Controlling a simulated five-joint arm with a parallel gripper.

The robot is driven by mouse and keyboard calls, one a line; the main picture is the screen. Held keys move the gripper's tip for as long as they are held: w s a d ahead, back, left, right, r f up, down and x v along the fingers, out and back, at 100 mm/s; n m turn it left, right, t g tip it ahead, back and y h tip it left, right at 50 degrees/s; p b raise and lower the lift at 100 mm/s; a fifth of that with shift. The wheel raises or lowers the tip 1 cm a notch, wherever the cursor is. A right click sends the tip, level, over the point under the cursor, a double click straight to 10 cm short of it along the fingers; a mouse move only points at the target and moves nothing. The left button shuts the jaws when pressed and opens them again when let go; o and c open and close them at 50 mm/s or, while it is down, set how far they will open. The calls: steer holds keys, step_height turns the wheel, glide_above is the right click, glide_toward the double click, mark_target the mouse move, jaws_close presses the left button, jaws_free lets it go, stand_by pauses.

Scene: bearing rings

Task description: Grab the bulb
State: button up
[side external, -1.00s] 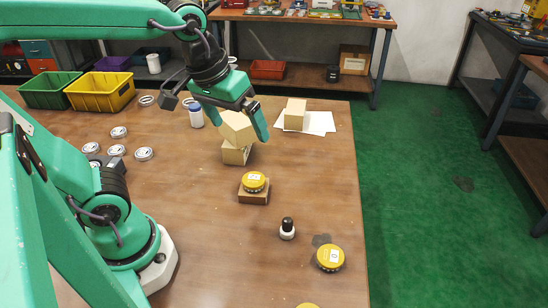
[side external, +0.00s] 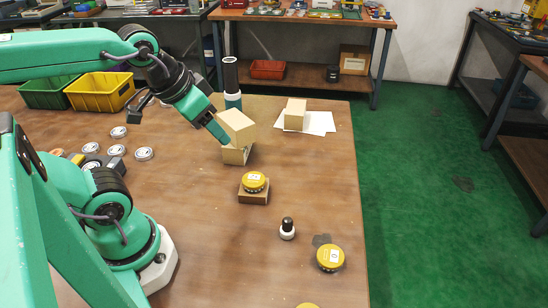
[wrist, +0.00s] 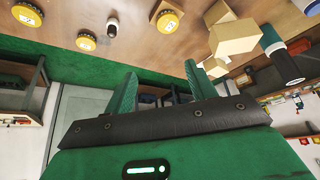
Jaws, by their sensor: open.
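I cannot make out a clear light bulb in either view. A small round thing with a white body and black top (side external: 287,229) stands on the brown table; it also shows in the wrist view (wrist: 112,27), and I cannot tell whether it is the bulb. My gripper (side external: 214,140) is above the table at the left side of the stacked pale wooden blocks (side external: 236,125), apart from the small thing. In the wrist view its two green fingers (wrist: 160,70) are spread, with nothing between them.
A yellow-topped ring (side external: 254,182) sits on a wood block, another yellow one (side external: 330,257) lies nearer the front right. A black, white and teal cylinder (side external: 231,78) stands behind the block stack. Yellow bin (side external: 100,92) and metal rings (side external: 117,150) are at left.

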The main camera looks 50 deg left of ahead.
steer(key=m+g, duration=0.1)
steer(key=g, duration=0.4)
glide_above(288, 219)
steer(key=f, duration=1.5)
steer(key=shift+w+a+f, duration=0.1)
steer(key=shift+a+f, duration=0.1)
steer(key=shift+f, duration=0.05)
steer(key=shift+d+f+g, duration=0.3)
steer(key=shift+f, duration=1.5)
steer(key=shift+f, duration=0.1)
steer(key=shift+a+f, duration=0.1)
steer(key=shift+f, duration=2.35)
